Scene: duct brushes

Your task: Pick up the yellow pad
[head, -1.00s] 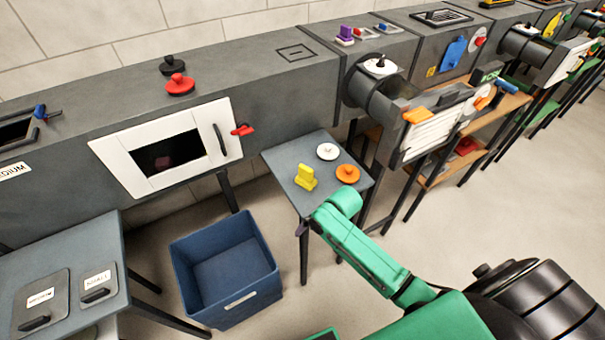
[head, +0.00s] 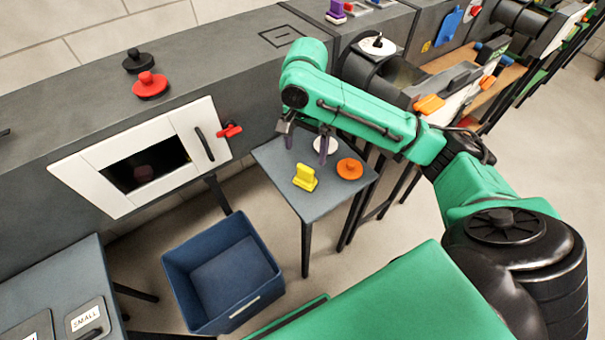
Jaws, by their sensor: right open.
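The yellow pad (head: 305,178) stands on the small grey table (head: 315,208), with its upright grip part on top. My right gripper (head: 306,144) is open, its two dark fingers pointing down over the back part of that table. In the picture the fingers lie just above the pad, apart from it. Nothing shows between the fingers but part of the table and the white disc behind. My left gripper is not in view.
An orange knobbed disc (head: 349,168) lies right of the pad. A white disc (head: 326,143) is partly hidden by a finger. A blue bin (head: 222,272) stands on the floor at left. The grey duct (head: 230,100) with a white hatch (head: 88,178) runs behind.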

